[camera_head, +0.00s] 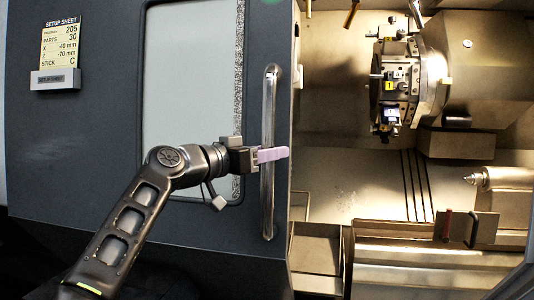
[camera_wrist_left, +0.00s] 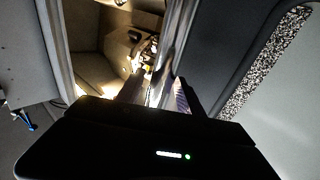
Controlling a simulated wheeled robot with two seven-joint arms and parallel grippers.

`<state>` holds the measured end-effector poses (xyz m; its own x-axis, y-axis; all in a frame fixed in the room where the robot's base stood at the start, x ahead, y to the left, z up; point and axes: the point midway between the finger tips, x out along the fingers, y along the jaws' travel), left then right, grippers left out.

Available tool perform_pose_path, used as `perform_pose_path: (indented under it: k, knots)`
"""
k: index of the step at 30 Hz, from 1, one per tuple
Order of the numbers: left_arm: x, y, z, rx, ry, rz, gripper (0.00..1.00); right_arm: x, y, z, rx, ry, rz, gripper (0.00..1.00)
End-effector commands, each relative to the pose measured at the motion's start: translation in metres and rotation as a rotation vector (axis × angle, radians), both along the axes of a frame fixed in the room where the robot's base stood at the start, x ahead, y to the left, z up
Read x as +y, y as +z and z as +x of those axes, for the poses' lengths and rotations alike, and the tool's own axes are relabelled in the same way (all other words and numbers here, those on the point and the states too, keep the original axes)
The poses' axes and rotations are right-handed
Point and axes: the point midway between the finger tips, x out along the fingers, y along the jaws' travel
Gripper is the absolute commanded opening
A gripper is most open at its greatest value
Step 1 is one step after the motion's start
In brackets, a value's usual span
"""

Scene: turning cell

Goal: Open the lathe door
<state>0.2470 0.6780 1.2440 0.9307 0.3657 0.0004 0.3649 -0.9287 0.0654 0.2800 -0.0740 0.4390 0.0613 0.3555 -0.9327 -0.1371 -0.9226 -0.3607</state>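The lathe door (camera_head: 90,120) is a dark blue-grey panel with a pale window (camera_head: 190,75). It stands to the left, and the machine's inside shows to the right of its edge. A vertical metal bar handle (camera_head: 269,200) runs along the door's right side. My left gripper (camera_head: 273,155) is at the handle's middle, with a purple finger across the front of the bar. In the left wrist view the bar (camera_wrist_left: 177,45) passes between the two fingers (camera_wrist_left: 158,92), which look closed on it. The far fingertip is hidden in the head view. My right gripper is not in view.
Inside the lathe are a tool turret (camera_head: 400,85) at the upper right and a tailstock (camera_head: 500,182) at the right. Trays and ledges (camera_head: 318,250) lie below the opening. A setup sheet (camera_head: 62,45) hangs on the door's upper left.

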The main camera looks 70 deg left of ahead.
Motion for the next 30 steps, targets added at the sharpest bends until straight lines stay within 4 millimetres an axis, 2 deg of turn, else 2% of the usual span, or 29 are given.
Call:
perform_pose_path:
  k: [9,13,24,30]
  knots:
    - [0.001,-0.001,-0.002,0.000,0.004,0.000,0.49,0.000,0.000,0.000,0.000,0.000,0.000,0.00]
    - [-0.001,-0.001,-0.009,0.000,0.005,0.000,0.49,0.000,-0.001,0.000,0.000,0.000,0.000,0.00]
    - [-0.022,-0.001,-0.060,-0.001,0.004,-0.001,0.49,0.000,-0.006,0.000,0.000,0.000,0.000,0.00]
    - [-0.028,-0.001,-0.073,0.000,0.002,-0.001,0.49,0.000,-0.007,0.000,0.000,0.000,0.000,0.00]
